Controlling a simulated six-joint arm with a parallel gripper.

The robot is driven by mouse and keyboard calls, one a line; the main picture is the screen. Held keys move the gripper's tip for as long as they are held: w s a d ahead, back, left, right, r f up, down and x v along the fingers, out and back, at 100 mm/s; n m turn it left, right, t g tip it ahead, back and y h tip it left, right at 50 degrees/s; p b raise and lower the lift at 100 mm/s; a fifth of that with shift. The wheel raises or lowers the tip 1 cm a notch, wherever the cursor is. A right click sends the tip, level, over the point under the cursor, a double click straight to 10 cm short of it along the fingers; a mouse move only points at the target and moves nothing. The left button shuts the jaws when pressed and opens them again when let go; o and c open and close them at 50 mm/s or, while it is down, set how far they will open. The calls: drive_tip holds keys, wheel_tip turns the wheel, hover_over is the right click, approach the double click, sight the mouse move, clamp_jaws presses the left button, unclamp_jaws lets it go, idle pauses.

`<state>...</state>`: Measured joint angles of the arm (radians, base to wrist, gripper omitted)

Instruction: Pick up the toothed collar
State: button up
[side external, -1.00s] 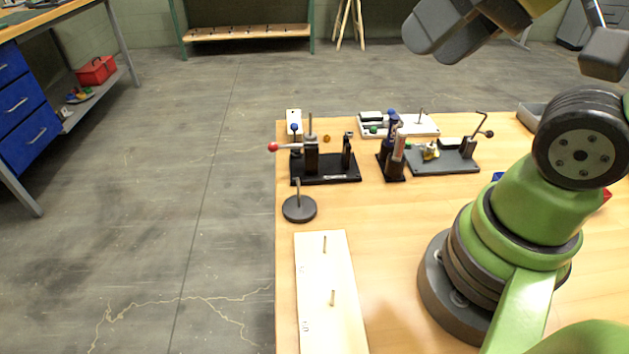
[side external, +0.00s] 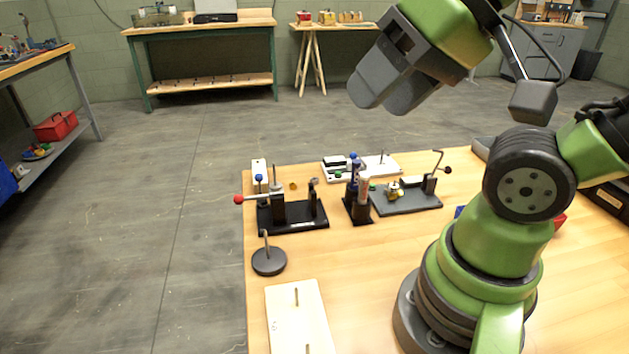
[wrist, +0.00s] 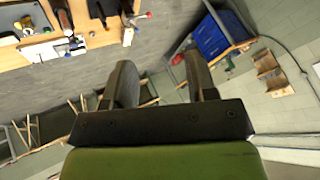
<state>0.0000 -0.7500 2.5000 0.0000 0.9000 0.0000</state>
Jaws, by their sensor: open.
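A small gold-coloured piece (side external: 293,186) lies on the table behind the black fixture in the side view. It may be the toothed collar, but it is too small to see teeth. Another brass-yellow part (side external: 394,190) sits on the grey fixture plate (side external: 420,203), so I cannot tell for certain which is the collar. My gripper (side external: 383,98) is open and empty, high above the table's far side and well apart from both pieces. In the wrist view, both fingers of my gripper (wrist: 158,68) stand apart with nothing between them.
A black fixture (side external: 300,222) with a red-knobbed lever stands near the table's left edge. A dark stand with upright tubes (side external: 362,195), a white plate (side external: 380,166), a round-based peg (side external: 269,261) and a pegged board (side external: 300,318) are nearby. Bare table lies in the middle front.

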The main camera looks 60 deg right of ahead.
drive_tip(key=n+g+h, duration=0.1)
drive_tip(key=n+g, duration=0.5)
drive_tip(key=n, duration=0.2)
hover_over(315, 183)
drive_tip(key=d, duration=0.2)
wheel_tip(315, 183, down, 21)
drive_tip(key=shift+n, duration=0.3)
wheel_tip(315, 183, down, 4)
drive_tip(key=shift+s+a+f, duration=0.1)
drive_tip(key=shift+f, duration=0.05)
drive_tip(key=f, duration=0.5)
drive_tip(key=shift+w+a+f, duration=0.35)
drive_tip(key=shift+a+f, duration=0.05)
